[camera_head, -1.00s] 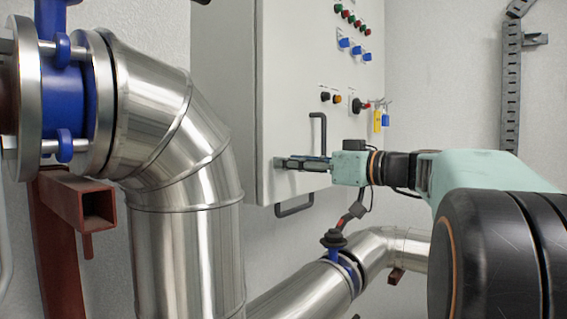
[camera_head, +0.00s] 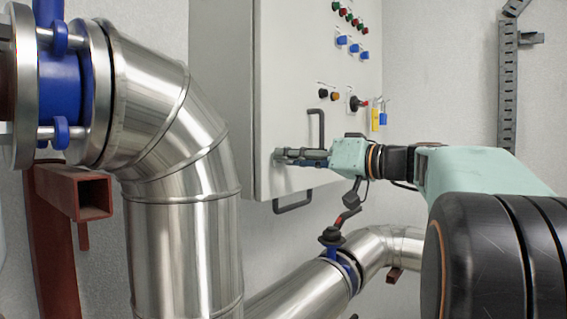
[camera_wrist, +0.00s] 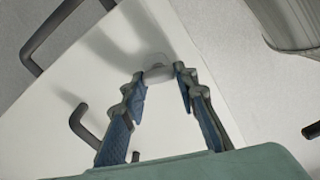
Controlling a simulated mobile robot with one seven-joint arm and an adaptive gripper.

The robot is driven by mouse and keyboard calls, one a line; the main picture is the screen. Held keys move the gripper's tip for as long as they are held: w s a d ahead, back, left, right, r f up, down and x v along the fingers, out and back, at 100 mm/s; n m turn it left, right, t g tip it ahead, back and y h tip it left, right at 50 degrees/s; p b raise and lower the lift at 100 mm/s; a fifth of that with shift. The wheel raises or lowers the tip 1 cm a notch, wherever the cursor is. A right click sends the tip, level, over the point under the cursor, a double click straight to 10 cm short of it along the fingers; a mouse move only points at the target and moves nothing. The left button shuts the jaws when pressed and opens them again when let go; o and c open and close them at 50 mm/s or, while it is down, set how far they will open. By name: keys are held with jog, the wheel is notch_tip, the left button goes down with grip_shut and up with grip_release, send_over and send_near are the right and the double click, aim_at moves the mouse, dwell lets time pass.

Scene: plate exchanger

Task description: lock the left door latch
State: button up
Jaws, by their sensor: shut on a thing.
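The left door latch (camera_wrist: 155,72) is a small pale grey piece on the white cabinet door (camera_wrist: 80,85), near its edge. In the wrist view it sits between the fingertips of my gripper (camera_wrist: 163,72), which are closed on its sides. The head view shows my gripper (camera_head: 281,155) at the left edge of the door (camera_head: 285,100), level with the lower end of the black door handle (camera_head: 317,128). There the fingers hide the latch, so I cannot tell its angle from that view.
A second dark handle (camera_head: 293,203) sticks out below the cabinet. A large silver pipe (camera_head: 185,240) stands to the left, and another silver pipe (camera_head: 300,290) runs below. Buttons, a red-black switch (camera_head: 357,104) and a yellow tag (camera_head: 375,118) are on the door.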

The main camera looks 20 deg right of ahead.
jog(key=shift+w+d+f+m+p, duration=0.1)
jog(key=shift+m+p, duration=0.55)
jog(key=shift+m, duration=2.85)
jog(key=shift+d+f+m+p, duration=0.1)
jog(key=shift+m+p, duration=0.55)
jog(key=shift+m, duration=2.85)
jog(key=o, duration=1.2)
jog(key=shift+c, duration=0.2)
jog(key=v, duration=1.2)
jog(key=shift+f, duration=0.1)
